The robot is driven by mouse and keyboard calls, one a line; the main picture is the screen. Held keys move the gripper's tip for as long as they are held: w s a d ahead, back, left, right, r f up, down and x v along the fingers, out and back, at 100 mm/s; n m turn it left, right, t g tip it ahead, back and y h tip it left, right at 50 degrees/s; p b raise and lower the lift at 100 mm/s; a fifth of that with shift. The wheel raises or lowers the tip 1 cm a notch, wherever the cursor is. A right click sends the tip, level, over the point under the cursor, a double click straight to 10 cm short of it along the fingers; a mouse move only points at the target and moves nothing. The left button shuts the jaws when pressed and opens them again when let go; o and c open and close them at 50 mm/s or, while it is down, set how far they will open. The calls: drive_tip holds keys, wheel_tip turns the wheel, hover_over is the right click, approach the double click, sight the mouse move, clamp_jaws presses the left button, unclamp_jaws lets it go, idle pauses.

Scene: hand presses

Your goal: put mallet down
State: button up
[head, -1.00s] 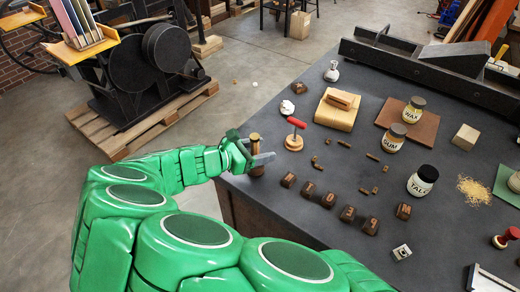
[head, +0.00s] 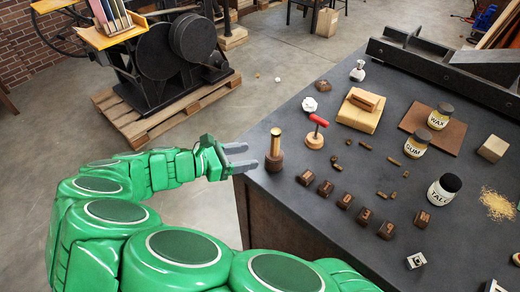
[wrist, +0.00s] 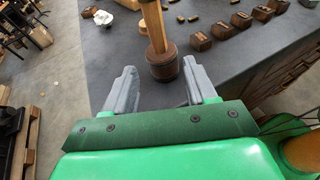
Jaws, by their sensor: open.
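My gripper (head: 247,157) is open and empty at the table's corner, just left of the mallet in the head view. In the wrist view the mallet's dark head (wrist: 164,67) stands on the tabletop ahead of and between the two spread grey fingers (wrist: 165,88). The fingers are clear of it.
A red-handled tool (head: 316,132) stands close behind the mallet. Dark numbered blocks (head: 326,187) form a row to its right. Jars (head: 416,143) and a wooden block (head: 358,112) stand further back. Open floor lies left of the table.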

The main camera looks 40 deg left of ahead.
drive_tip(key=shift+s+a, duration=0.4)
drive_tip(key=shift+s, duration=0.45)
drive_tip(key=shift+s+a, duration=0.35)
drive_tip(key=shift+s, duration=0.5)
